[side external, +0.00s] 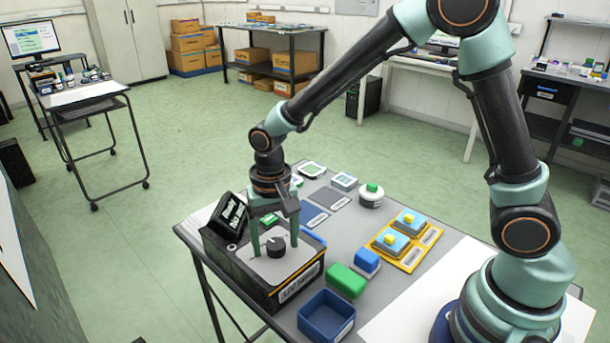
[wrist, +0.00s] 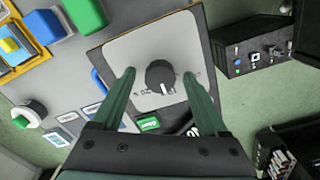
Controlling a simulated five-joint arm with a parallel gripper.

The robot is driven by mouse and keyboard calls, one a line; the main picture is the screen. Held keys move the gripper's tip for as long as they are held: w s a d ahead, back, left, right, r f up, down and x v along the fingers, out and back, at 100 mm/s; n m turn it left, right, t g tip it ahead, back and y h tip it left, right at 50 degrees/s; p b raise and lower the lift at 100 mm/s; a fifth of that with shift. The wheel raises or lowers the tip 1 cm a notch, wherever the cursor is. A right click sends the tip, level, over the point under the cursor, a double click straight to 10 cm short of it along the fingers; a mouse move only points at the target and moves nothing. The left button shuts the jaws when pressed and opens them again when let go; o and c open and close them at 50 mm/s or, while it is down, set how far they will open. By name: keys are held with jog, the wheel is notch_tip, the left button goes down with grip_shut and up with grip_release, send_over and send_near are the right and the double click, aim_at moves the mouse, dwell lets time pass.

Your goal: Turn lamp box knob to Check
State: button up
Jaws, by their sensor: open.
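The lamp box (side external: 272,287) is a dark box with a light grey top plate, at the front left of the table. Its round black knob (side external: 276,246) stands on the plate. The knob also shows in the wrist view (wrist: 160,75), with a pale pointer mark toward the bottom of the picture. The lettering around it is too small to read. My gripper (side external: 275,250) points down over the box. In the wrist view its green fingers (wrist: 158,78) are open, one on each side of the knob, with gaps between them and it.
A yellow tray (side external: 408,246) and a white round pot with a green top (side external: 371,196) stand further right.

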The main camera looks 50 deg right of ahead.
grip_shut()
dwell(0.3)
jog(key=n, duration=0.5)
jog(key=shift+n, duration=0.4)
jog(key=n, duration=0.6)
jog(key=shift+w+r, duration=0.1)
dwell(0.4)
grip_release()
